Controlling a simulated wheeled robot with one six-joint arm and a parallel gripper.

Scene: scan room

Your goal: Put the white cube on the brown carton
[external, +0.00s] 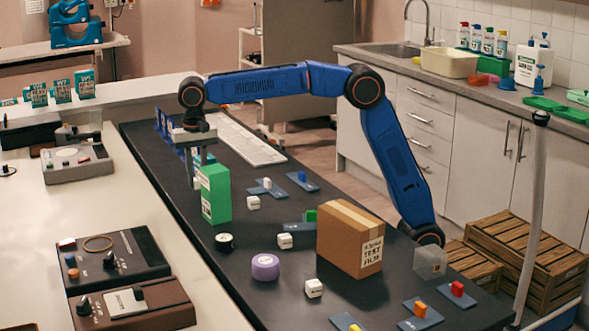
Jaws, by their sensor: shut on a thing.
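The brown carton (350,239) stands upright on the dark bench top, right of the middle, with a tan tape strip and a printed label. Three small white cubes with dark print lie on the bench: one near the green box (253,202), one left of the carton (285,240), one in front of it (313,288). My gripper (196,172) points down at the far left of the bench, beyond the tall green box (216,193). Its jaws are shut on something.
A purple roll (265,267) and a black round piece (225,242) lie between green box and carton. A white keyboard-like panel (245,139) lies farther back. Blue plates with coloured blocks (421,311) and a clear cube (430,262) are at the right. My arm arches over the bench.

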